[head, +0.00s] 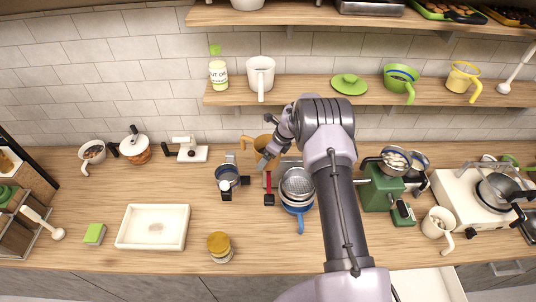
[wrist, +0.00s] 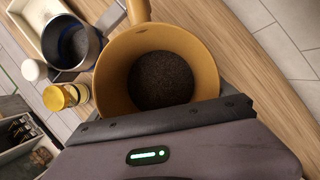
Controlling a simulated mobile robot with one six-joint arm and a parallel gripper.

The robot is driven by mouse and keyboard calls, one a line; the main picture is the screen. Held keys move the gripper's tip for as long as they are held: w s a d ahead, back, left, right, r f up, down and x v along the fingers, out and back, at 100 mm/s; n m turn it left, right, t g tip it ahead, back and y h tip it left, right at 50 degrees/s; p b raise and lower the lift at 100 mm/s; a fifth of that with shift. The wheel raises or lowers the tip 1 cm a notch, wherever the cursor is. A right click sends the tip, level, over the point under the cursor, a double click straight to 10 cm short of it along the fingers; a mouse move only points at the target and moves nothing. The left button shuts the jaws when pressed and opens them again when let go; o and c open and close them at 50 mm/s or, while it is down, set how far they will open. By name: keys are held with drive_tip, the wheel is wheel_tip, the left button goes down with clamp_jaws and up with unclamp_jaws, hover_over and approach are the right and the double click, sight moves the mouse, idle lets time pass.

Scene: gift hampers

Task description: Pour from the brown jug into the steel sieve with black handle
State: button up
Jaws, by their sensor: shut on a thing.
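The brown jug (head: 263,143) is held by my gripper (head: 273,146) above the back of the counter. The wrist view shows the open jug (wrist: 115,65) from above, with dark grains inside and its handle at the top. My gripper is shut on it, and its fingertips are mostly hidden. A steel vessel that looks like the sieve with black handle (head: 228,172) stands to the jug's lower left. A round grey vessel, apparently the same sieve (wrist: 73,42), shows in the wrist view left of the jug, apart from it. The black handle points toward the front.
A second sieve (head: 297,182) sits over a blue-handled vessel, right of the jug. A white tray (head: 135,243) and a yellow-lidded jar (head: 219,246) stand in front. A green machine (head: 378,190) is at right. A wall shelf (head: 300,91) runs above the jug.

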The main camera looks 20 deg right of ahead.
drive_tip(key=shift+s+f, duration=0.15)
drive_tip(key=shift+f, duration=0.4)
drive_tip(key=shift+s+b, duration=0.1)
drive_tip(key=shift+b, duration=0.75)
drive_tip(key=b, duration=0.2)
drive_tip(key=t+y+b, duration=0.1)
drive_tip(key=b, duration=0.1)
drive_tip(key=shift+s+d+r, duration=0.15)
drive_tip(key=shift+s+d, duration=0.05)
drive_tip(key=shift+d, duration=0.1)
drive_tip(key=shift+t+y+b, duration=0.3)
drive_tip(key=shift+b, duration=0.1)
drive_tip(key=b, duration=0.3)
drive_tip(key=shift+s+d+r+t+y, duration=0.15)
drive_tip(key=shift+d+t+y, duration=0.05)
drive_tip(key=shift+t+y, duration=0.1)
drive_tip(key=shift+r+b, duration=0.1)
drive_tip(key=shift+b, duration=0.3)
drive_tip(key=b, duration=0.2)
drive_tip(key=shift+s+d+r+t+y+b, duration=0.1)
drive_tip(key=shift+s+d+t+y+b, duration=0.05)
drive_tip(key=shift+t+y+b, duration=0.25)
